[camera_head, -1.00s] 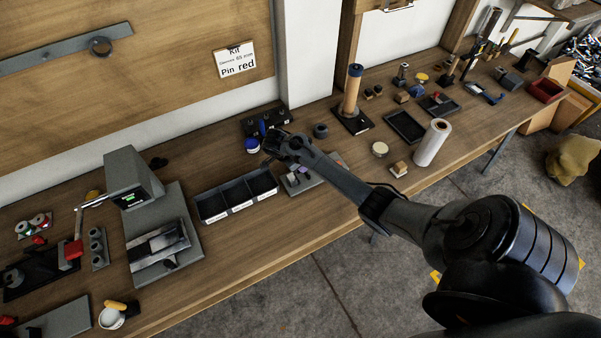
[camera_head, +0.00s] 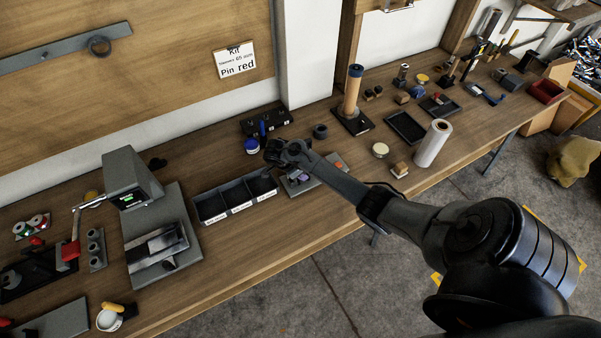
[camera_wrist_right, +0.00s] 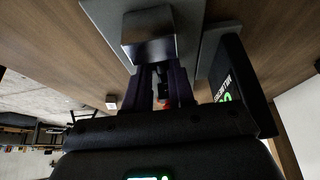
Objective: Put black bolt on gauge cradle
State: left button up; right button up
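My right gripper (camera_head: 268,166) is low over the bench, by the right end of a dark bin tray (camera_head: 222,209) with three labelled compartments. Its fingertips are mostly hidden behind the hand in the head view. In the right wrist view its two dark fingers (camera_wrist_right: 162,82) run side by side with a narrow gap. I cannot tell if anything is between them. I cannot make out a black bolt. A grey gauge (camera_head: 128,168) with a green readout stands left of the bins. Its grey base (camera_head: 137,222) carries a silver block (camera_head: 157,243), perhaps the cradle. My left gripper is out of view.
A small grey plate (camera_head: 318,180) with small parts lies partly under my right arm. A blue-and-white jar (camera_head: 252,147) and a black rack (camera_head: 282,119) stand behind the hand. A white roll (camera_head: 433,143) stands to the right. Bare bench lies in front of the bins.

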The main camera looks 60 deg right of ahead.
jog(key=shift+o, duration=0.9)
jog(key=shift+r, duration=0.15)
jog(key=shift+w+a+r, duration=0.1)
jog(key=shift+r, duration=0.15)
jog(key=p+v, duration=0.1)
jog(key=v, duration=0.9)
jog(key=s+a+f+n+t+y, duration=0.1)
jog(key=s+a+f+n+t, duration=0.1)
jog(key=s+a+n, duration=0.4)
jog(key=s+a+f+n+t, duration=0.1)
jog(key=s+a+f+n, duration=0.15)
jog(key=a+n, duration=0.55)
jog(key=s+a+r+n+t+y, duration=0.3)
jog(key=s+a+r+n, duration=0.5)
jog(key=s+a+n, duration=0.4)
jog(key=shift+s+a+y, duration=0.2)
jog(key=shift+a+y, duration=0.2)
jog(key=shift+a, duration=0.45)
